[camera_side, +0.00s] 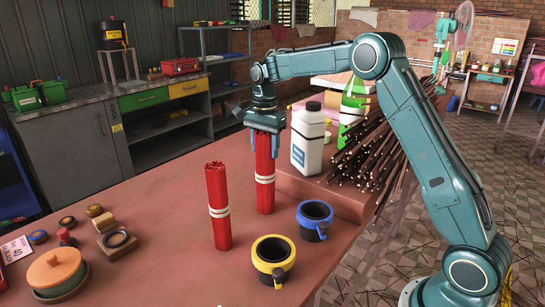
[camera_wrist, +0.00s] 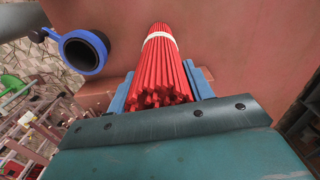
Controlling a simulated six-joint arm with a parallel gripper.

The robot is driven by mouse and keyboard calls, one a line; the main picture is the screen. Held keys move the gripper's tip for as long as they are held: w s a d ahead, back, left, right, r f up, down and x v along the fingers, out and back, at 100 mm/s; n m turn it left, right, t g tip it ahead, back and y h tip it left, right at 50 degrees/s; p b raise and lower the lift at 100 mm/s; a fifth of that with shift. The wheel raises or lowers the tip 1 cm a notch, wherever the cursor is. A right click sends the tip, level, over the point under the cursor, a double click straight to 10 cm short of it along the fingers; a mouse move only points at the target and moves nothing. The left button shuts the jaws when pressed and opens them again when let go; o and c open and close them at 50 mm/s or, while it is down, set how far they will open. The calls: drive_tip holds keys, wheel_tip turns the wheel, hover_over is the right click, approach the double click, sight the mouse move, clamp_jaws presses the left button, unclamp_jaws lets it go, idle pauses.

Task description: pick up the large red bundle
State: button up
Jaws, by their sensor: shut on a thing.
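Two red bundles with white bands stand upright on the reddish table (camera_side: 160,230). My gripper (camera_side: 265,130) points down and is shut on the top of the farther red bundle (camera_side: 265,175). That bundle's lower end appears to be at the table top. The nearer red bundle (camera_side: 218,208) stands apart to its left. In the wrist view the held red bundle (camera_wrist: 162,65) sits between my blue finger pads, its stick ends facing the camera. I cannot tell clearly which bundle is larger.
A blue-rimmed black cup (camera_side: 314,220) and a yellow-rimmed black cup (camera_side: 273,260) stand close by on the right. A white bottle (camera_side: 307,140), a green bottle (camera_side: 352,108) and a pile of dark sticks (camera_side: 370,150) are behind. A lidded clay pot (camera_side: 56,270) is front left.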

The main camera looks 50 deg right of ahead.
drive_tip(key=shift+r, duration=0.2)
wheel_tip(320, 180, up, 20)
drive_tip(key=shift+f, duration=0.25)
idle(0.7)
drive_tip(key=shift+r, duration=0.1)
drive_tip(key=shift+a, duration=0.15)
idle(0.8)
